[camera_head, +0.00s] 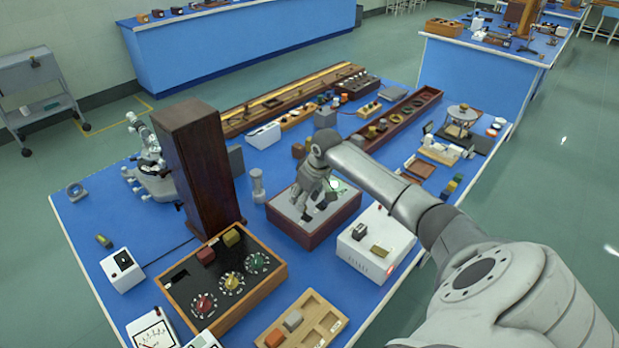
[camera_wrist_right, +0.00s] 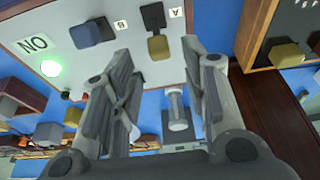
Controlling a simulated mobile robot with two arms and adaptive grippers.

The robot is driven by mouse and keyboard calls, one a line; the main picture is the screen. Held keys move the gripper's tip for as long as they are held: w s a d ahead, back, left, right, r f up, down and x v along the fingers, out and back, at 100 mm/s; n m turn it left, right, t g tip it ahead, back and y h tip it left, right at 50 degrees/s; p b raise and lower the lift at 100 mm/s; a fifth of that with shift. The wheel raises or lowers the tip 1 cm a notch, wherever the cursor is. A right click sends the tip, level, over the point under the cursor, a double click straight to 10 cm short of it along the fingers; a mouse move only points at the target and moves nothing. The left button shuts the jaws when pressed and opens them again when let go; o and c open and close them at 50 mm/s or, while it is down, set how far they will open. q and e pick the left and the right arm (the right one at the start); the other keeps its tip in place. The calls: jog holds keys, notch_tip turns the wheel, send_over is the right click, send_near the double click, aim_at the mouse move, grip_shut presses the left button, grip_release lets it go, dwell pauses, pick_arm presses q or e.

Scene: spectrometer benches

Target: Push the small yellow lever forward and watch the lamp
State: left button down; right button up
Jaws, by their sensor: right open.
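The small yellow lever (camera_wrist_right: 157,47) stands on a pale panel (camera_wrist_right: 125,72) by the label A in the right wrist view. It shows in the gap between my right fingertips, apparently clear of them. A blue-grey lever (camera_wrist_right: 92,32) stands by label B. The lamp (camera_wrist_right: 50,68) glows green below a sign with its letters upside down. In the head view, my right gripper (camera_head: 314,212) is open over the dark red box (camera_head: 297,232) with the grey top and hides its levers. My left gripper is not in view.
A white box (camera_head: 375,240) with two small blocks stands right of the gripper. A tall dark wooden column (camera_head: 200,165) and a wooden knob box (camera_head: 222,275) stand to the left. A small grey post (camera_head: 257,186) stands beside the dark red box.

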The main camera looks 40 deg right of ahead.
jog(key=v, duration=0.7)
jog(key=shift+f, duration=0.15)
dwell(0.3)
